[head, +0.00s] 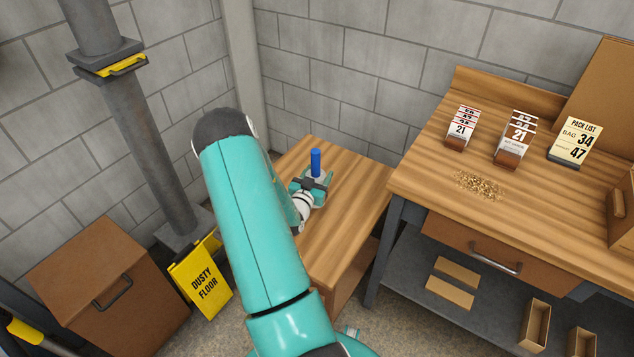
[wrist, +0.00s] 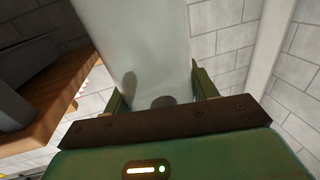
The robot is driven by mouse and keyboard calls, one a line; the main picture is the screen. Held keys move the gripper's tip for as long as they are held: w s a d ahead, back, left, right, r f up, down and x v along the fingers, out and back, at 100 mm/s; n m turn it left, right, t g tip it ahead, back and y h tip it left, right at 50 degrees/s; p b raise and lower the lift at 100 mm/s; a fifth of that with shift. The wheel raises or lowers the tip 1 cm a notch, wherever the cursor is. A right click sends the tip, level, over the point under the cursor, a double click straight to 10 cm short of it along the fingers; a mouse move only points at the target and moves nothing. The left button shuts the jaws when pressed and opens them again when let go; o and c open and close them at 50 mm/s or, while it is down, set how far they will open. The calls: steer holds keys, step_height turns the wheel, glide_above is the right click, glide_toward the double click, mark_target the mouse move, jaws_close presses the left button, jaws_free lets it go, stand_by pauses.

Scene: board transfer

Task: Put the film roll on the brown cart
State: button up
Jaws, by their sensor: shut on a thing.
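My gripper (head: 313,184) is in front of a low wood-topped unit (head: 350,205) in the head view. It is shut on the film roll, whose upright blue end (head: 316,162) stands above the jaws. In the wrist view the pale, whitish roll (wrist: 150,45) fills the space between the two fingers. Whether the roll touches the wooden top or hangs above it cannot be told. A brown box-shaped unit (head: 85,270) with a dark handle stands at the lower left; wheels do not show on either unit, so which is the brown cart is unclear.
A yellow "dusty floor" sign (head: 202,280) stands beside the brown unit, near a grey pipe (head: 150,150). At right is a workbench (head: 560,215) with calendar-like cards, a pack list (head: 575,141) and scattered bits (head: 480,184). A block wall closes the back.

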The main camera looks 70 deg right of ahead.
steer(key=shift+w+d+f, duration=0.2)
steer(key=shift+w+f, duration=0.05)
steer(key=shift+f, duration=1.5)
steer(key=shift+f, duration=0.15)
steer(key=o, duration=1.2)
steer(key=shift+c, duration=0.2)
steer(key=shift+a, duration=0.15)
steer(key=a, duration=1.1)
steer(key=shift+s+a, duration=0.25)
steer(key=shift+a, duration=0.15)
